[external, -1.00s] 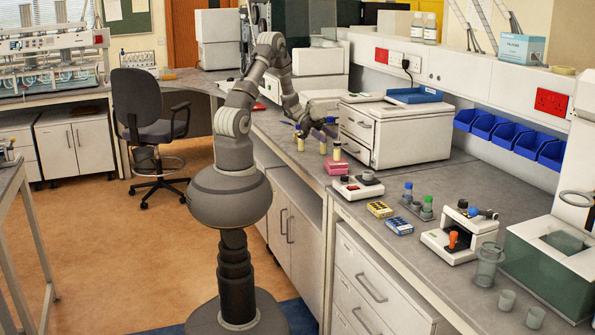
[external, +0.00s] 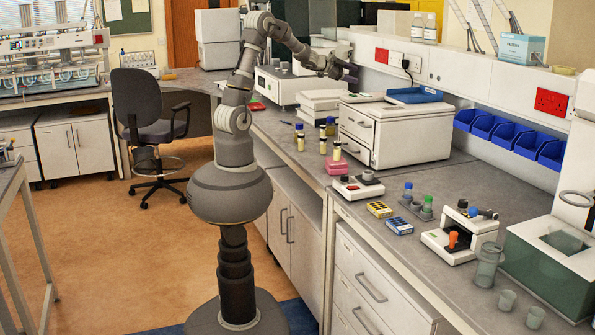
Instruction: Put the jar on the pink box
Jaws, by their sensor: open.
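The pink box (external: 337,168) lies on the bench to the left of the white drawer cabinet. A small pale-yellow jar (external: 337,154) stands upright on it. Other similar jars stand on the bench behind and to the left: one at the left (external: 300,141), one in the middle (external: 322,144) and one farther back (external: 330,127). My gripper (external: 352,74) is open and empty, raised well above the bench, behind and above the jars and clear of them. Its fingers are small and dark here.
The white drawer cabinet (external: 373,155) with a blue tray (external: 414,95) on top is right of the jars. A white balance-like device (external: 358,188) stands just in front of the pink box. Yellow and blue small boxes (external: 380,209) lie farther forward.

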